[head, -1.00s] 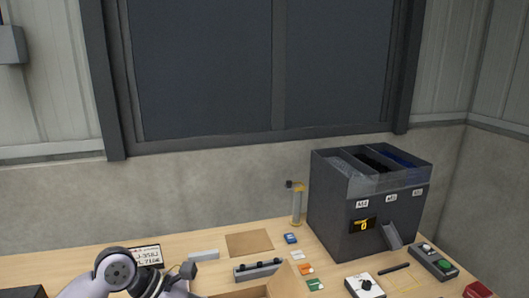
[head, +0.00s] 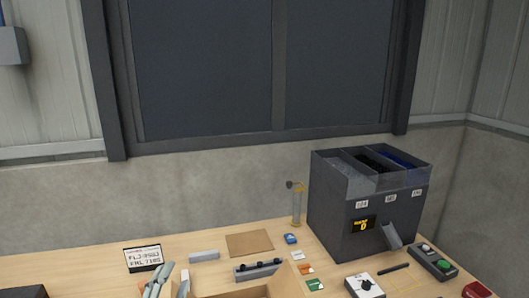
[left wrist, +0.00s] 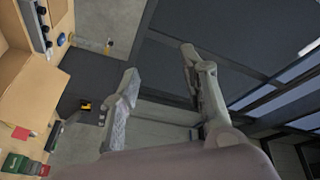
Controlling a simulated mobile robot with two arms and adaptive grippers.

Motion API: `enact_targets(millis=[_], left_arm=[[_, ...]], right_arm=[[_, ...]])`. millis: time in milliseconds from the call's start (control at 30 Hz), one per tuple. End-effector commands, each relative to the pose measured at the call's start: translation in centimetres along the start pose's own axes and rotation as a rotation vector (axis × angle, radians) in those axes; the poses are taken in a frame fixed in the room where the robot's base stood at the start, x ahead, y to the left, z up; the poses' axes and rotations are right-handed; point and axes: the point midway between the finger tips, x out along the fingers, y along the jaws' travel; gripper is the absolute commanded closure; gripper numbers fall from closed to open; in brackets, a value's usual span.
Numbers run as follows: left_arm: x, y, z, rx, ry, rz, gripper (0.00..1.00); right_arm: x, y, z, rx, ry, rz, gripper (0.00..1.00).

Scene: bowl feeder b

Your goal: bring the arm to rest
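My left gripper (head: 172,275) shows at the bottom edge of the head view, left of centre, with only its light grey fingers in frame. In the left wrist view its two fingers stand apart with nothing between them (left wrist: 160,66); it is open and empty. The fingers appear in front of a small display sign (head: 143,258) in the head view. The rest of the left arm is below the frame. My right gripper is in neither view.
A dark three-bin feeder (head: 365,215) stands at the back right of the wooden table (head: 75,264). A cardboard box (head: 245,291) is at the front. A grey fixture (head: 258,270), small cards, a knob box (head: 365,286) and a button box (head: 433,262) lie around.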

Motion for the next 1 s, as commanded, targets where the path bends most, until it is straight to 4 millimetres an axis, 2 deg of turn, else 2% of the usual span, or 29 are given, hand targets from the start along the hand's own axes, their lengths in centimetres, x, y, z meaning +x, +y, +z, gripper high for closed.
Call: enact_targets(millis=[33, 100, 167, 200, 300, 500, 667, 867, 1000], left_arm=[[-1.5, 1.7, 2.7, -0.097, -0.125, 0.06, 0.6], [-3.9, 4.3, 6.2, -0.224, -0.3, 0.147, 0.6], [-6.6, 6.7, 8.6, -0.323, -0.447, 0.224, 0.6], [-8.6, 8.3, 9.9, -0.382, -0.539, 0.277, 0.6], [-13.3, 11.5, 11.9, -0.497, -0.731, 0.39, 0.6], [-21.6, 15.7, 12.9, -0.645, -1.014, 0.578, 0.6], [-27.5, 17.6, 12.4, -0.723, -1.197, 0.711, 0.6], [-26.9, 23.2, 16.1, -0.715, -1.218, 0.726, 0.6], [-27.0, 27.6, 19.1, -0.708, -1.233, 0.738, 0.6]], right_arm=[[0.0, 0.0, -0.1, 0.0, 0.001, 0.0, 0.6], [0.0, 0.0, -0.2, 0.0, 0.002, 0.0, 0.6], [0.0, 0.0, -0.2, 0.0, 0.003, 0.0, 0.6], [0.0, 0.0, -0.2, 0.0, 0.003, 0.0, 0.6], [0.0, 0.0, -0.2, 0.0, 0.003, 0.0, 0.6], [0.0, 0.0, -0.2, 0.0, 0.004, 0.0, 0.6], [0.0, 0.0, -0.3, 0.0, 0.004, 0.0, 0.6], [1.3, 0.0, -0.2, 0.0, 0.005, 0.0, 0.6], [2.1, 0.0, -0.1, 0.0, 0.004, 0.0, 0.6]])
